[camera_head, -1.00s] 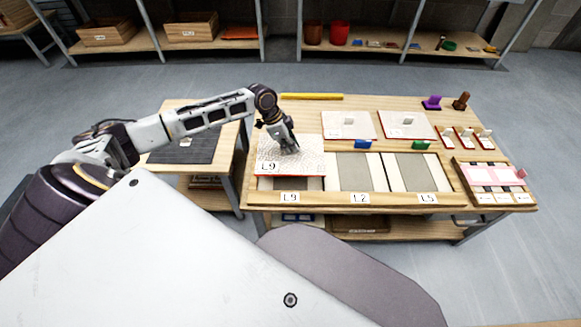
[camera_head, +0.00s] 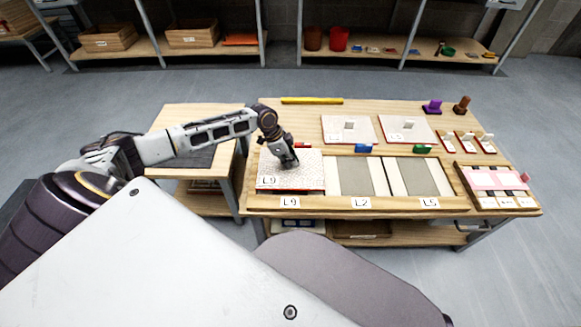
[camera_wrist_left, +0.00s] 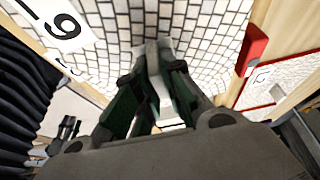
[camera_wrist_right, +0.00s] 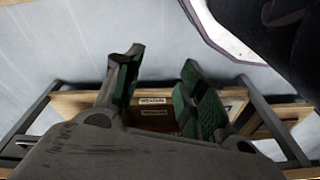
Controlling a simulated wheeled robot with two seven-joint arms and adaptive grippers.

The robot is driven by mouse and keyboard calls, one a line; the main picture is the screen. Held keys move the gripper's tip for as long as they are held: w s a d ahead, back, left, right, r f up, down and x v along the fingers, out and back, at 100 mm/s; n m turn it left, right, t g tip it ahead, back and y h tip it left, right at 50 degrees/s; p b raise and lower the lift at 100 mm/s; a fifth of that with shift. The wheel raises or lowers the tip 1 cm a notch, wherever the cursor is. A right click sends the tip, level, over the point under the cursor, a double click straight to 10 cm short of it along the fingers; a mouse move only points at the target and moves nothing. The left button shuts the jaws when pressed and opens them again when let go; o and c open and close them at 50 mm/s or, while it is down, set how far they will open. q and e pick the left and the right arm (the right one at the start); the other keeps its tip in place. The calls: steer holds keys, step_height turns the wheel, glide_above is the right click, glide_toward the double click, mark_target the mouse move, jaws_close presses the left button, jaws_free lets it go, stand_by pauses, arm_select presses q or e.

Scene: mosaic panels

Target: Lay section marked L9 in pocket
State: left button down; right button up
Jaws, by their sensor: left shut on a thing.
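The section marked L9 (camera_head: 270,170), a white mosaic panel with a red edge, lies flat over the L9 pocket at the left end of the wooden frame (camera_head: 395,202). It covers that pocket, and I cannot tell whether it is fully seated. My left gripper (camera_head: 291,165) is above the panel, shut on its grey handle (camera_wrist_left: 152,55). The panel's L9 label (camera_wrist_left: 62,22) shows in the left wrist view. The pocket plate L9 (camera_head: 289,202) is on the frame's front rail. My right gripper (camera_wrist_right: 158,80) is open and empty, away from the panels.
Two pale handled panels (camera_head: 347,139) (camera_head: 405,142) lie behind the frame. The pockets above plates L2 (camera_head: 361,203) and L5 (camera_head: 429,203) are uncovered. Blue (camera_head: 363,148), green (camera_head: 422,149) and red (camera_head: 300,146) blocks stand along the frame's back edge. A pink-lined tray (camera_head: 493,180) is at right.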

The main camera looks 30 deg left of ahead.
arm_select(q)
steer(key=shift+f, duration=0.65)
steer(key=shift+f+b, duration=0.35)
steer(key=shift+f, duration=0.8)
steer(key=c, duration=1.5)
jaws_free()
steer(key=shift+f, duration=0.15)
arm_select(e)
steer(key=shift+w+a+r, duration=0.1)
steer(key=shift+a+r, duration=0.05)
steer(key=shift+r, duration=0.45)
steer(key=shift+w, duration=0.1)
